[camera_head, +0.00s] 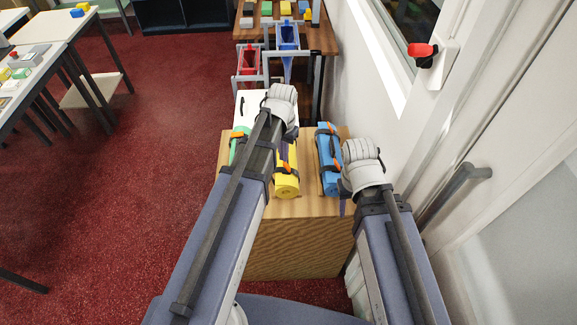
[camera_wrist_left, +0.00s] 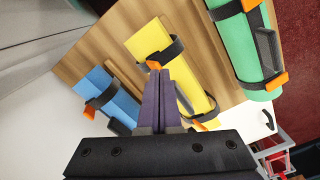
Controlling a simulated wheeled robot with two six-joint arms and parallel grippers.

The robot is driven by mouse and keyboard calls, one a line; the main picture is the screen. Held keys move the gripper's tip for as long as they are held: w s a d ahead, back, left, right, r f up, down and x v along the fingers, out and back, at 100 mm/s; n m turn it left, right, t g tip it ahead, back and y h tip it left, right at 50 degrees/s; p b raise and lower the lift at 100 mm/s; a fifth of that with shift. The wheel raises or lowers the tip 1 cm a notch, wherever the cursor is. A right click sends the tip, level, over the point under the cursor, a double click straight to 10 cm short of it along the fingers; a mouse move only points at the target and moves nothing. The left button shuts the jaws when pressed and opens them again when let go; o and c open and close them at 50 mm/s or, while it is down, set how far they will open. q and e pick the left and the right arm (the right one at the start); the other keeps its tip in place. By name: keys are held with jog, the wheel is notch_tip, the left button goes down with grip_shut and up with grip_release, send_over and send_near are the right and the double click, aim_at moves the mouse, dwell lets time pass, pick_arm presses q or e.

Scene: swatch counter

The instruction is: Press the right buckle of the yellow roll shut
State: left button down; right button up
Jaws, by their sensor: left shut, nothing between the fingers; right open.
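The yellow roll (camera_head: 287,185) lies on the wooden counter (camera_head: 300,240), partly hidden by my left arm in the head view. In the left wrist view the yellow roll (camera_wrist_left: 150,42) has two black straps with orange buckles. One buckle (camera_wrist_left: 153,65) is just beyond my left fingertips; the other buckle (camera_wrist_left: 200,124) is partly hidden behind the gripper. My left gripper (camera_wrist_left: 157,78) is shut and empty, its purple fingers over the roll; contact cannot be told. My right gripper (camera_head: 342,207) is mostly hidden under its wrist, near the blue roll, and is open.
A blue roll (camera_head: 328,150) and a green roll (camera_head: 238,148) lie on either side of the yellow roll, also strapped. A wall with a door handle (camera_head: 468,175) stands close on the right. Red and blue bins (camera_head: 249,62) stand behind the counter.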

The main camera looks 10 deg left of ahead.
aim_at(282, 170)
pick_arm(q)
jog(key=shift+f+b, duration=0.45)
jog(key=shift+f, duration=0.15)
jog(key=shift+s+a+f+b, duration=0.1)
jog(key=shift+a+f+b, duration=0.1)
jog(key=shift+f+b, duration=0.75)
jog(key=shift+a+f+b, duration=0.15)
jog(key=shift+f+b, duration=0.8)
jog(key=shift+r, duration=0.1)
notch_tip(282, 170, up, 8)
jog(key=p, duration=0.8)
jog(key=s+d+m+y, duration=0.1)
jog(key=s+d, duration=1)
jog(key=s, duration=0.3)
